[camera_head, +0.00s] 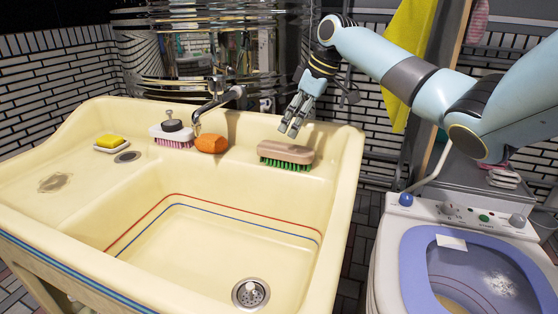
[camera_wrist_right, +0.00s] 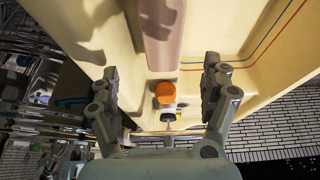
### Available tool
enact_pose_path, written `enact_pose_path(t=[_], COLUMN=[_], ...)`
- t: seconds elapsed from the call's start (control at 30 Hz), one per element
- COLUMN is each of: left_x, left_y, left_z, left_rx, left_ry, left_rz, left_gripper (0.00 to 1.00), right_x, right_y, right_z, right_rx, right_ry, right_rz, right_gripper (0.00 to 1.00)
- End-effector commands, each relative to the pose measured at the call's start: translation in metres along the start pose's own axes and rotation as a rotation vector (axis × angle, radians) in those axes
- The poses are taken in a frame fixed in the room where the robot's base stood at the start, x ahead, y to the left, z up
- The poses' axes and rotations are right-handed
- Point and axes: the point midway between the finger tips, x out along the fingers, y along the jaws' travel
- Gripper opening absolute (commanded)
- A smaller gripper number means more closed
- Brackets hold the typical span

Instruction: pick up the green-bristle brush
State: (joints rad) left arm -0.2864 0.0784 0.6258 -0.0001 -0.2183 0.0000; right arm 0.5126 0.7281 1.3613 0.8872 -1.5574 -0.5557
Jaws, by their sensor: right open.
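The green-bristle brush (camera_head: 286,151) has a pinkish-wood back and lies bristles down on the right part of the sink's back ledge. My right gripper (camera_head: 290,127) is just above and behind it, fingers pointing down, open and empty. In the right wrist view the brush's wooden back (camera_wrist_right: 161,38) shows at the top middle, and its bristles are hidden. The two spread fingers of my right gripper (camera_wrist_right: 162,78) stand to either side lower in that picture, with nothing between them touching. My left gripper is in neither view.
On the cream sink (camera_head: 340,190), an orange object (camera_head: 212,144) and a pink-bristle brush (camera_head: 174,142) lie left of the green one, near the tap (camera_head: 220,98). A yellow sponge (camera_head: 110,141) is farther left. The basin is empty. A washing machine (camera_head: 386,245) stands at right.

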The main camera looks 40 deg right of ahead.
Motion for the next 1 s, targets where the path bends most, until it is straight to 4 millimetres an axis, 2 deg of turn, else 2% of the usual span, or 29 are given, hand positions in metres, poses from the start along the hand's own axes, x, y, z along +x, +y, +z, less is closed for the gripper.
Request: enact_pose_path(t=[0.1,0.23,0.37,0.6,0.9,1.0], left_x=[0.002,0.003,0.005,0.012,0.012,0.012], left_y=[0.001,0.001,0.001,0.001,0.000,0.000], left_z=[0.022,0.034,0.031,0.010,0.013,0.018], left_rx=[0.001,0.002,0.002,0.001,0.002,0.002], left_ry=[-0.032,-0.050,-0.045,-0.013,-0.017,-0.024], left_rz=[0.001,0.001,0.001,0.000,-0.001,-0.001], left_gripper=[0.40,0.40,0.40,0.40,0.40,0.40], right_x=[0.022,0.034,0.046,0.082,0.087,0.087], right_y=[-0.001,-0.001,-0.002,-0.004,-0.003,-0.003], right_z=[0.001,0.001,0.003,0.006,0.006,0.006], right_rx=[0.001,0.001,0.000,0.001,-0.001,-0.001], right_ry=[-0.001,-0.001,-0.002,-0.002,-0.002,-0.002], right_rz=[-0.003,-0.001,0.000,-0.001,0.002,0.002], right_gripper=[0.81,0.81,0.81,0.81,0.81,0.69])
